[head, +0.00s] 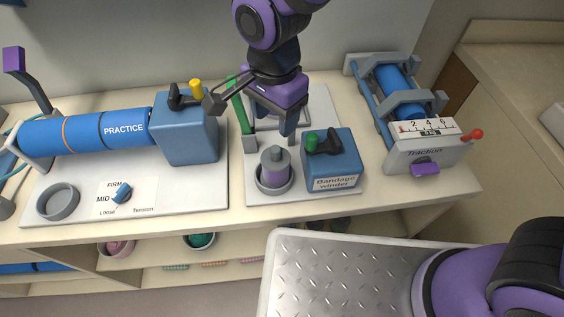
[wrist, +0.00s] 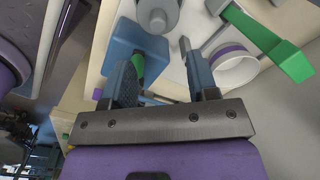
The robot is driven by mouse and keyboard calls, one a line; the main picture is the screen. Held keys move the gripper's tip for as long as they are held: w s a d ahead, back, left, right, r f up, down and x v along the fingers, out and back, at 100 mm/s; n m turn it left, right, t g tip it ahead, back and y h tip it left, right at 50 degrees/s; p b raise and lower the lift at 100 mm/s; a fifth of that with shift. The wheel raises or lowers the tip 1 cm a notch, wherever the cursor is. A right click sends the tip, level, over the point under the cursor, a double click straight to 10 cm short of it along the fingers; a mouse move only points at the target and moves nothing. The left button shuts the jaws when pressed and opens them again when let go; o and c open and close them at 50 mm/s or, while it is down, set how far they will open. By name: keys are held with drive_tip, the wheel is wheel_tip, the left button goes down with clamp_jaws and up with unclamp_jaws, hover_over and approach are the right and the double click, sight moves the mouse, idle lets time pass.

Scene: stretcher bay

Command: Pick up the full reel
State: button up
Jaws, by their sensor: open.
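A grey reel (head: 275,165) with a purple core and a top knob stands upright in a grey cup (head: 262,187) left of the bandage winder (head: 332,160). It also shows at the top of the wrist view (wrist: 157,12). A white round piece with a purple band (wrist: 233,70) lies by the green lever, mostly hidden by my gripper in the head view. I cannot tell for certain which is the full reel. My gripper (head: 286,128) is open and empty, pointing down just behind the grey reel. The wrist view shows its fingers (wrist: 160,60) spread apart.
The green lever (head: 239,105) stands left of my gripper. A blue box (head: 187,138) with the blue PRACTICE cylinder (head: 85,132) is at left. The traction unit (head: 428,148) is at right. An empty grey ring (head: 58,202) sits front left. A metal tread plate (head: 340,275) is in front.

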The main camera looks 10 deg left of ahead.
sight(275, 148)
wheel_tip(275, 148, down, 4)
drive_tip(key=shift+f, duration=0.1)
drive_tip(key=shift+s+f, duration=0.15)
drive_tip(key=shift+f, duration=1.2)
drive_tip(key=shift+s+f, duration=0.1)
drive_tip(key=shift+f, duration=1.2)
clamp_jaws()
